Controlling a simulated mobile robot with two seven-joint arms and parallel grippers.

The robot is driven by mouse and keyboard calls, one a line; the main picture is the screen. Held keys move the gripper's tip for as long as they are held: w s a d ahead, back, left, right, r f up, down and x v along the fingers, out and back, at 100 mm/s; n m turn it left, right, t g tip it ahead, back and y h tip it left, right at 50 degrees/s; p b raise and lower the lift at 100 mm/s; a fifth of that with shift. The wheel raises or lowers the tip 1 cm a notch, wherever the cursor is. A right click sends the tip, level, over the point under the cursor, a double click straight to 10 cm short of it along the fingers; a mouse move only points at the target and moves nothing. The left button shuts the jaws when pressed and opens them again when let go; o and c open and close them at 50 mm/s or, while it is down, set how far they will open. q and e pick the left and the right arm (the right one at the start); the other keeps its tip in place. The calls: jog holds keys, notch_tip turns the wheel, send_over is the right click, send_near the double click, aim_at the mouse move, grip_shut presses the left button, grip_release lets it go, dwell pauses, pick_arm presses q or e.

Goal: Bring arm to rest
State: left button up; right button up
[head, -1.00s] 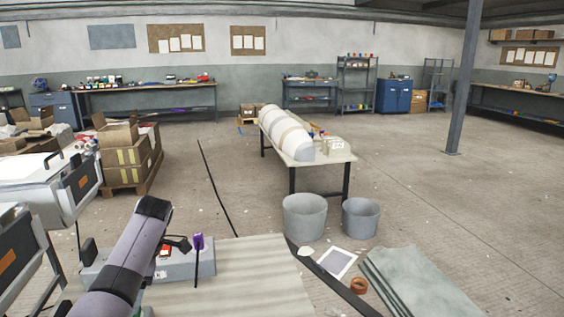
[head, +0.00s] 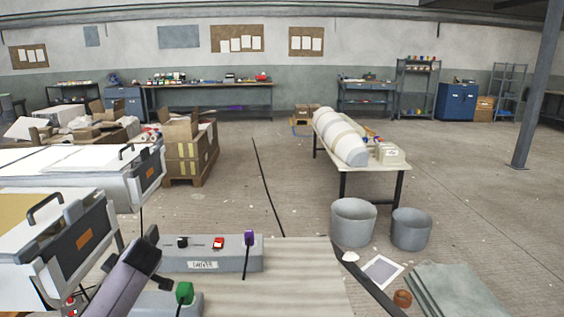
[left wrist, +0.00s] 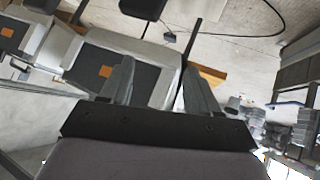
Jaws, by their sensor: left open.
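My left arm (head: 112,292) comes in at the lower left of the head view, a grey-purple link with a black part at its upper end. Beyond the fingers is a machine with a dark front and an orange label (left wrist: 105,71). My right arm and gripper are in neither view.
White machines with black handles (head: 75,240) stand at the left, close to my arm. A grey control box (head: 225,262) with a red switch and a purple knob lies ahead. Two grey buckets (head: 353,222) stand before the mould table (head: 375,165). Open floor (head: 470,200) lies at right.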

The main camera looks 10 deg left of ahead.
pick_arm(q)
jog(key=w+d+r+m+t+h, duration=0.4)
jog(key=w+d+r+m+t, duration=0.25)
jog(key=m, duration=0.35)
jog(key=w+d+r+m+t+h, duration=0.3)
jog(key=w+d+r+m+t, duration=0.2)
jog(key=w+m+t, duration=0.4)
jog(key=s+d+f+m+g+h, duration=0.2)
jog(key=s+d+f, duration=0.3)
jog(key=s+f, duration=0.4)
jog(key=s+d+f+m+g+h, duration=0.1)
jog(key=s+d+f+g, duration=0.1)
jog(key=s+d+f, duration=0.65)
jog(key=s+d+f+g, duration=0.1)
jog(key=s+f, duration=0.2)
jog(key=s, duration=0.4)
jog(key=s+d+f+g+h, duration=0.1)
jog(key=s+f, duration=0.3)
jog(key=s, duration=0.3)
jog(key=s+d+f+n+g, duration=0.1)
jog(key=s+f, duration=0.3)
jog(key=s, duration=0.3)
jog(key=shift+d+f, duration=0.15)
jog(key=shift+d, duration=0.1)
jog(key=shift+g, duration=0.25)
